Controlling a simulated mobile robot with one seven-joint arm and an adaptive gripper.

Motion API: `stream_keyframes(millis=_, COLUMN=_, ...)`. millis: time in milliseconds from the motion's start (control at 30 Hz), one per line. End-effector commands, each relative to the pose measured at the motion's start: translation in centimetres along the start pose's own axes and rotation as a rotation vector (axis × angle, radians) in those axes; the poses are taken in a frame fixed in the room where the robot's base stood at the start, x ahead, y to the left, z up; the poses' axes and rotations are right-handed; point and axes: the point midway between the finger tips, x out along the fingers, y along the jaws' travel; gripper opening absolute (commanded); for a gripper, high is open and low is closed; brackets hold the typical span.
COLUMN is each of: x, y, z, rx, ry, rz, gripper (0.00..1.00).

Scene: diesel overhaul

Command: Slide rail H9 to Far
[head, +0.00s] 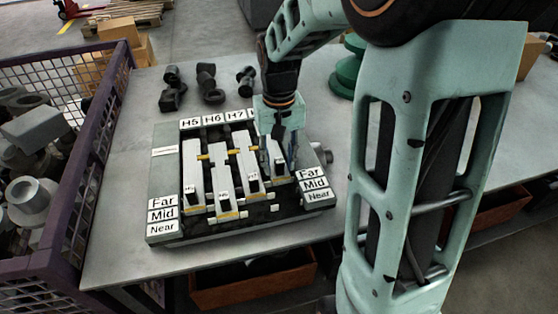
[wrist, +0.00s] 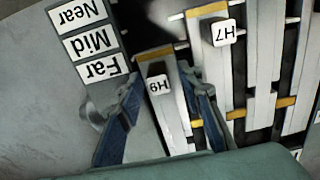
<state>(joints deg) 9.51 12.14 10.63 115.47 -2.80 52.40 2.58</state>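Rail H9 is a pale bar in the rightmost slot of the dark board in the head view, partly hidden by my gripper (head: 283,150). In the wrist view, which shows the labels upside down, its H9 knob (wrist: 158,86) lies between the blue fingers of my gripper (wrist: 162,80). The fingers are apart, one on each side, with visible gaps to the knob. The yellow-marked near end of rail H9 (head: 280,178) is about level with the right Far label (head: 311,174). The Far label also shows in the wrist view (wrist: 101,68).
Rails H5 (head: 193,165), H6 (head: 222,180) and H7 (head: 247,165) lie to the left of H9, H7 directly beside it. Dark parts (head: 208,84) stand behind the board. A purple mesh crate (head: 122,80) is at the left. Grey table shows around the board.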

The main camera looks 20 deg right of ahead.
Motion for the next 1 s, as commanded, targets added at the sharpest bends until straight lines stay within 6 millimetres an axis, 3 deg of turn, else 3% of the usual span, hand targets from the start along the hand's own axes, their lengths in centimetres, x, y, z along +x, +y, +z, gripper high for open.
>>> stream_keyframes(millis=267, x=-1.3, y=0.0, z=0.0, rx=0.001, ry=0.001, rz=0.001, gripper=0.33)
stream_keyframes(millis=700, x=-10.0, y=0.0, z=-0.1, rx=0.000, ry=0.003, rz=0.000, gripper=0.33)
stream_keyframes(millis=1000, x=-12.1, y=0.0, z=0.0, rx=0.000, ry=0.000, rz=0.000, gripper=0.33)
